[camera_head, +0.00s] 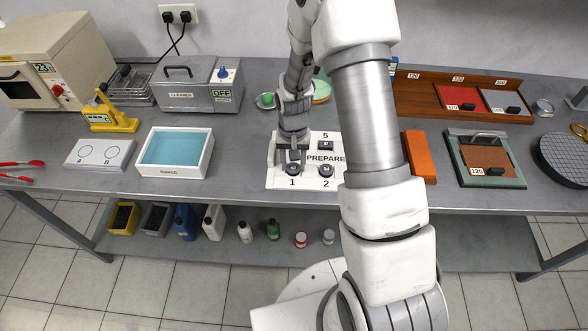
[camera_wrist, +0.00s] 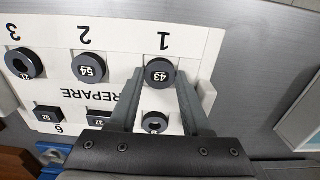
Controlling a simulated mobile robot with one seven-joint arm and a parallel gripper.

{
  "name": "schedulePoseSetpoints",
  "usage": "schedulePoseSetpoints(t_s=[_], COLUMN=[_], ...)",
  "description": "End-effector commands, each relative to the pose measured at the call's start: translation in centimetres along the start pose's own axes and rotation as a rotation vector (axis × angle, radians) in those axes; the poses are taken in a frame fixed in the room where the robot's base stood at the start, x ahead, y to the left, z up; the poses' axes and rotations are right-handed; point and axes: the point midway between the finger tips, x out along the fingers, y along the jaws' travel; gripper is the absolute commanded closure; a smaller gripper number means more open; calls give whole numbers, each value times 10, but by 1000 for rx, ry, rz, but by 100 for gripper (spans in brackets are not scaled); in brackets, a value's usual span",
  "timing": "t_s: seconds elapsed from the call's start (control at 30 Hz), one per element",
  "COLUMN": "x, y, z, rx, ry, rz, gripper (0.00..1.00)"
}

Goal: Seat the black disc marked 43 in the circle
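The black disc marked 43 (camera_wrist: 160,72) lies on spot 1 of the white PREPARE board (camera_head: 313,182); it also shows in the head view (camera_head: 292,169). My gripper (camera_wrist: 160,80) points down over spot 1, its fingers open on either side of this disc. Whether a finger touches it I cannot tell. Another black disc (camera_wrist: 155,122) lies farther back between the fingers, partly hidden by my gripper.
A disc marked 54 (camera_wrist: 90,67) sits on spot 2, and another disc (camera_wrist: 25,63) on spot 3. Small black blocks (camera_wrist: 48,114) lie in the other row. A blue-filled tray (camera_head: 206,158) stands between board and circle plate. An orange block (camera_head: 420,156) is at right.

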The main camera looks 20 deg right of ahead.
Motion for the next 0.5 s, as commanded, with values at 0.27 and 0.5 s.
schedulePoseSetpoints(t_s=[0.27,0.5], x=[-3,-22], y=[0,0], z=[0,0], rx=[0,0], ry=[1,1], rz=[0,0], gripper=[100,100])
